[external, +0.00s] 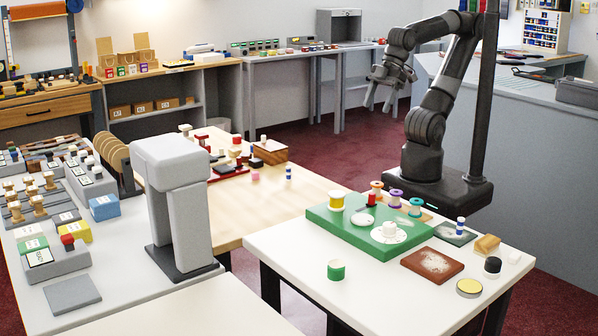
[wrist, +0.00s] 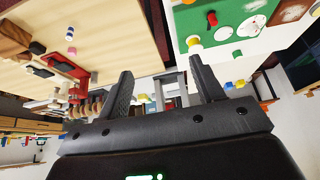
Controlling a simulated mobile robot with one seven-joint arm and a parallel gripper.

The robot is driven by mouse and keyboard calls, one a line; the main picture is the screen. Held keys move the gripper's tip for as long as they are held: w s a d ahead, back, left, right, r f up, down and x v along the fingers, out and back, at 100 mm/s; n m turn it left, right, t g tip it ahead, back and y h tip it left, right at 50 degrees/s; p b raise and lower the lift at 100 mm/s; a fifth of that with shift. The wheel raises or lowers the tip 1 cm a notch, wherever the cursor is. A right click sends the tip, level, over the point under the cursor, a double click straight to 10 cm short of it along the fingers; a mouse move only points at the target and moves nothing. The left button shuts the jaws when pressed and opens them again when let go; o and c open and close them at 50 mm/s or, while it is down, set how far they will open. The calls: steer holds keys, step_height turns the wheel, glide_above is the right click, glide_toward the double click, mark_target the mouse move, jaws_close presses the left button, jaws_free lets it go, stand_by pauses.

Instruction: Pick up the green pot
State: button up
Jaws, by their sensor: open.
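The green pot (external: 336,270) is a small green cylinder with a pale top. It stands upright on the white table (external: 300,262), in front of the green board (external: 335,222) in the external view. My gripper (external: 379,106) is open and empty, high up and well apart from the pot, pointing down. In the wrist view my gripper's fingers (wrist: 160,68) are spread with nothing between them.
A brown-red tile (external: 432,265) and a yellow-topped tin (external: 469,287) lie to the right. The table around the pot is clear.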

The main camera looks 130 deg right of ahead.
steer(key=w+a+r, duration=0.1)
steer(key=w+a, duration=0.1)
steer(key=w, duration=0.4)
steer(key=w+a+r, duration=0.2)
steer(key=w, duration=0.4)
steer(key=m+g, duration=0.1)
glide_above(336, 266)
steer(key=s, duration=0.5)
step_height(336, 266, down, 17)
steer(key=x, duration=1)
steer(key=shift+w+f, duration=0.2)
steer(key=shift+w, duration=0.15)
steer(key=shift+c, duration=0.5)
steer(key=c, duration=1)
steer(key=shift+o, duration=0.2)
steer(key=shift+r, duration=0.1)
